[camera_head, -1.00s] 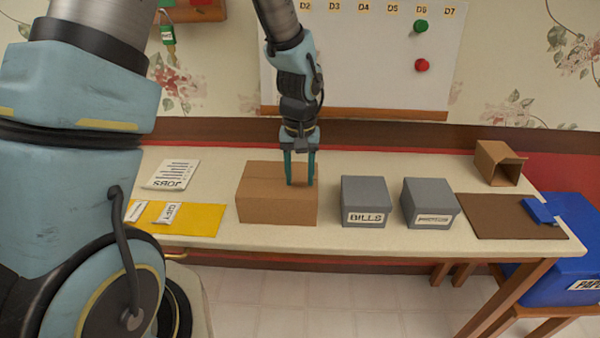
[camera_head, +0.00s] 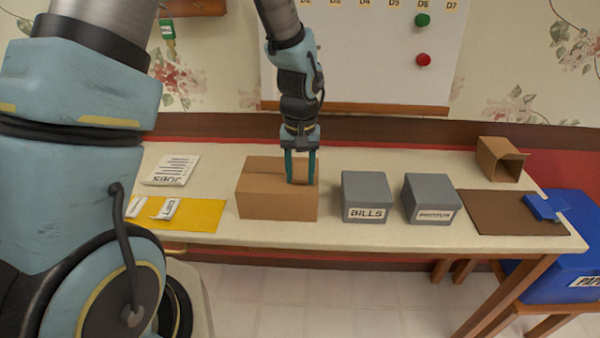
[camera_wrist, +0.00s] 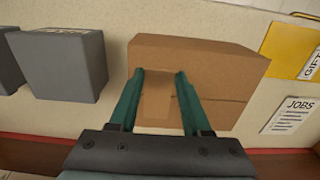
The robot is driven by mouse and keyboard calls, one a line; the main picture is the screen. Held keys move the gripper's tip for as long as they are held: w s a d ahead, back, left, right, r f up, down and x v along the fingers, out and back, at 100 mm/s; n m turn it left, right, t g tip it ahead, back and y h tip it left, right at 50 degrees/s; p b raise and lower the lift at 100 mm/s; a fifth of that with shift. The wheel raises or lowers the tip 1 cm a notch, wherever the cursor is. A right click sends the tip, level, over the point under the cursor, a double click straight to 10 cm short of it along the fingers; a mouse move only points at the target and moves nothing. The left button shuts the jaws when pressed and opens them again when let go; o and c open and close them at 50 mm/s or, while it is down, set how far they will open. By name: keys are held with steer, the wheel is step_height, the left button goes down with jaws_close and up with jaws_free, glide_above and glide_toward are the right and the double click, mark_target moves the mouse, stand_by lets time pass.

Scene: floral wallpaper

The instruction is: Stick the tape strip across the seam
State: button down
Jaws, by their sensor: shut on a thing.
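The brown cardboard box (camera_head: 262,204) stands closed on the table, and it also shows in the wrist view (camera_wrist: 205,62). A seam (camera_wrist: 225,98) runs along its top, partly hidden by my fingers. My gripper (camera_head: 302,182) points down at the right part of the box top. In the wrist view its two teal fingers (camera_wrist: 158,85) stand apart, with a tan tape strip (camera_wrist: 157,103) between them. The strip's colour nearly matches the cardboard. I cannot tell whether the strip touches the top.
Two grey boxes, one labelled BILLS (camera_head: 366,196) and another (camera_head: 430,197), stand right of the cardboard box. A yellow mat (camera_head: 195,216) with labels and a JOBS sheet (camera_head: 172,170) lie left. A brown mat (camera_head: 490,215) and an open carton (camera_head: 499,160) are at the far right.

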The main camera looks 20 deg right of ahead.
steer(key=shift+f, duration=0.45)
stand_by(1.0)
jaws_free()
stand_by(0.5)
steer(key=shift+r, duration=0.1)
steer(key=shift+r+p, duration=2.5)
steer(key=shift+r, duration=1)
steer(key=a+r+n+b, duration=0.1)
steer(key=a+r+n, duration=0.1)
steer(key=a, duration=1.2)
steer(key=a+r+n+t+b, duration=0.1)
steer(key=a+r, duration=0.3)
steer(key=a, duration=1)
steer(key=shift+a+n+t+b, duration=0.2)
steer(key=shift+n+t+b, duration=0.15)
steer(key=shift+b, duration=0.45)
